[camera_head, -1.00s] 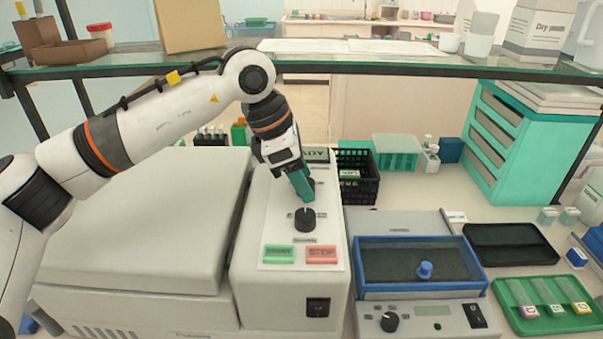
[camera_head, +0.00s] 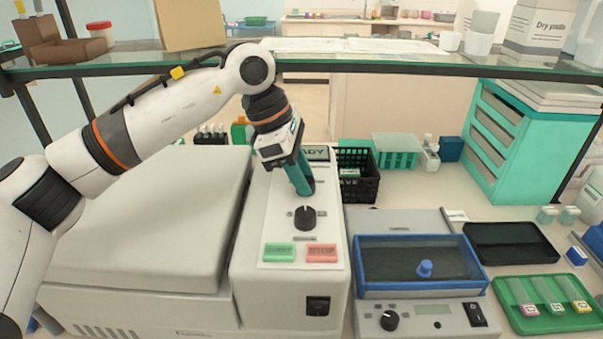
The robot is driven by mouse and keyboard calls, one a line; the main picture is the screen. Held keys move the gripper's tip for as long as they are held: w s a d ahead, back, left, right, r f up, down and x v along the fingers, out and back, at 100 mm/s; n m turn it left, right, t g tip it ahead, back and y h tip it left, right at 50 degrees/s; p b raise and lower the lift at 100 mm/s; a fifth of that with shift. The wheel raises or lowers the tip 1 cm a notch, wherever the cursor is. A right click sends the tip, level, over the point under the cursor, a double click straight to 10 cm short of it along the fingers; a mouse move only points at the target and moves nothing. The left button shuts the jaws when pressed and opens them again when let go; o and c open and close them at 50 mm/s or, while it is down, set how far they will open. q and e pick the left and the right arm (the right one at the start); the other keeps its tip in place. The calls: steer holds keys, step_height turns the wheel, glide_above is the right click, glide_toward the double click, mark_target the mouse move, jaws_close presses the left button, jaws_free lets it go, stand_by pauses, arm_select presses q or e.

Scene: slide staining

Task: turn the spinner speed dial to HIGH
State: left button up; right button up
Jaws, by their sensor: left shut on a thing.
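The spinner is the large pale machine with a closed lid on the left, and its control panel (camera_head: 275,225) slopes toward me. My left gripper (camera_head: 304,188) comes down onto the upper part of this panel, its teal fingers shut on the upper dial there. The fingers hide that dial, so its pointer setting cannot be read. A second black dial (camera_head: 305,217) stands uncovered just below the fingers, apart from them. The small labels are too blurred to read. My right gripper is not in view.
Green (camera_head: 279,252) and red (camera_head: 321,253) buttons sit below the dials. A black basket (camera_head: 357,175) stands close to the right. A glass shelf (camera_head: 420,66) crosses above. A blue-framed device (camera_head: 420,262) stands at right.

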arm_select(q)
steer(key=m+g, duration=0.1)
steer(key=m, duration=0.1)
steer(key=shift+w+m, duration=0.1)
steer(key=shift+m, duration=0.3)
steer(key=m, duration=0.1)
steer(key=m+g+p, duration=0.1)
steer(key=m, duration=0.1)
steer(key=shift+w+d+r+m+y, duration=0.1)
steer(key=shift+r+m+y, duration=0.05)
steer(key=shift+m+y, duration=0.15)
steer(key=m+g+y+p, duration=0.1)
steer(key=m, duration=0.2)
steer(key=shift+w, duration=0.1)
steer(key=shift+d+m+g+y+p, duration=0.1)
steer(key=shift+m+g+y+p, duration=0.45)
steer(key=shift+m, duration=1.35)
steer(key=o, duration=1)
steer(key=shift+c, duration=0.2)
